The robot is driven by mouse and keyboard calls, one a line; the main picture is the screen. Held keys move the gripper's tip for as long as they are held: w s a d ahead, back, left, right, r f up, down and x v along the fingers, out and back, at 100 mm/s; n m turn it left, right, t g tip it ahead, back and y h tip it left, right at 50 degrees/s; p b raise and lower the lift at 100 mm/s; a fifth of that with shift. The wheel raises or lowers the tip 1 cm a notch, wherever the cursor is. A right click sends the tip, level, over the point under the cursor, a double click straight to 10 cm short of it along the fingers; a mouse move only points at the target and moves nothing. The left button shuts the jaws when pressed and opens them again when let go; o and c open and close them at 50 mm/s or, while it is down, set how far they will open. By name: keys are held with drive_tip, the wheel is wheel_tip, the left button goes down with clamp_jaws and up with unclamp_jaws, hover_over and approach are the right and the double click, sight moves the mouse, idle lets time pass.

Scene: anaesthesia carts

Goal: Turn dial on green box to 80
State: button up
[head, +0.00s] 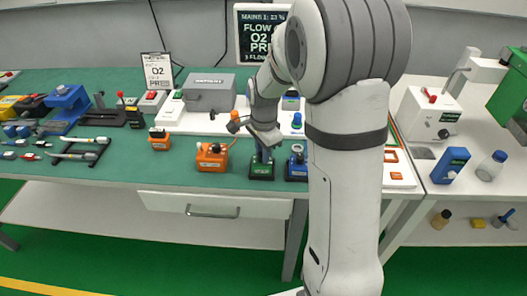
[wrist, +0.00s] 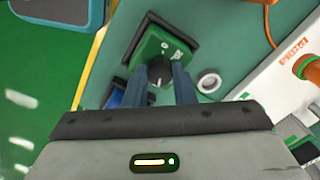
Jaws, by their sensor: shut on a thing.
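The green box (head: 261,171) stands near the front edge of the teal bench top in the head view. It also shows in the wrist view (wrist: 168,43), on a dark base. My gripper (head: 262,156) reaches down onto the box from above. In the wrist view my gripper (wrist: 160,73) is shut on the dark dial (wrist: 160,76), with one finger on each side. The dial's marks and its setting cannot be read, because the fingers cover part of it and the rest is too small.
An orange box (head: 210,158) stands left of the green box and a blue box (head: 295,172) close on its right. A pale ring (wrist: 209,81) lies near my right finger in the wrist view. A grey case (head: 209,90) and a sign (head: 157,70) stand farther back.

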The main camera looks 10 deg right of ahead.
drive_tip(key=shift+m, duration=0.3)
idle(0.4)
drive_tip(key=o, duration=1)
drive_tip(key=shift+s+r, duration=0.15)
drive_tip(key=shift+r, duration=3.75)
